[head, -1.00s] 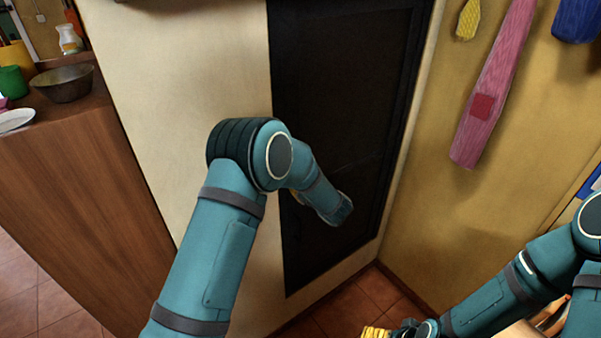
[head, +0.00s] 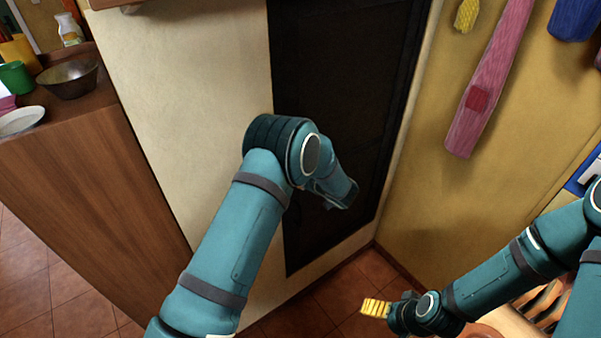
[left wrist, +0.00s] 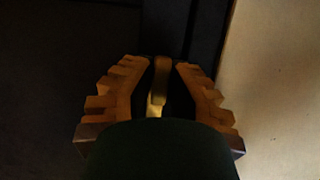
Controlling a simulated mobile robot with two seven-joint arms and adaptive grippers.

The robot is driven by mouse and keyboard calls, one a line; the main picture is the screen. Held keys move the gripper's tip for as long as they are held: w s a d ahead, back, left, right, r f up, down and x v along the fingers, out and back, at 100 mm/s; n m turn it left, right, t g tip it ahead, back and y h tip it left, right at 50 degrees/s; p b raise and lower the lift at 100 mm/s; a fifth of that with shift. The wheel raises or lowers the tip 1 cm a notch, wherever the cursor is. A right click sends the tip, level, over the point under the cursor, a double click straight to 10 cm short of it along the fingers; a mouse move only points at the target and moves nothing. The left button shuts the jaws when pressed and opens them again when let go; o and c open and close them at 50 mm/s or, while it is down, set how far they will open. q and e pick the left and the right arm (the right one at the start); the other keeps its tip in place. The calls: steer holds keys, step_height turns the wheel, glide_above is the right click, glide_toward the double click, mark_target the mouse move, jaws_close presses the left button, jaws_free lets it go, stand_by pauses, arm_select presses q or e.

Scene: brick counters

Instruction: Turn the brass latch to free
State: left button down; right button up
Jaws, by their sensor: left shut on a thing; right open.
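The brass latch (left wrist: 158,80) shows in the left wrist view as a narrow upright bar against a dark door. My left gripper (left wrist: 157,92) has a yellow finger on each side of it and is shut on it; the exact contact is too dark to see. In the head view, the dark door (head: 325,70) is set in a pale wall, and my left arm reaches to it, hiding the latch and most of the gripper. My right gripper (head: 375,308) is open and empty, low over the tiled floor at the bottom right.
A wooden counter (head: 95,190) at the left holds a dark bowl (head: 68,80), a white plate (head: 20,120) and a green cup (head: 15,76). A pink cloth (head: 488,85) hangs on the yellow wall at the right. Floor (head: 335,295) shows free below the door.

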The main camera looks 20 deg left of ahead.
arm_select(q)
steer(key=shift+a, duration=0.1)
steer(key=c, duration=1)
jaws_free()
steer(key=shift+o, duration=0.2)
steer(key=v, duration=1.2)
steer(key=shift+w, duration=0.1)
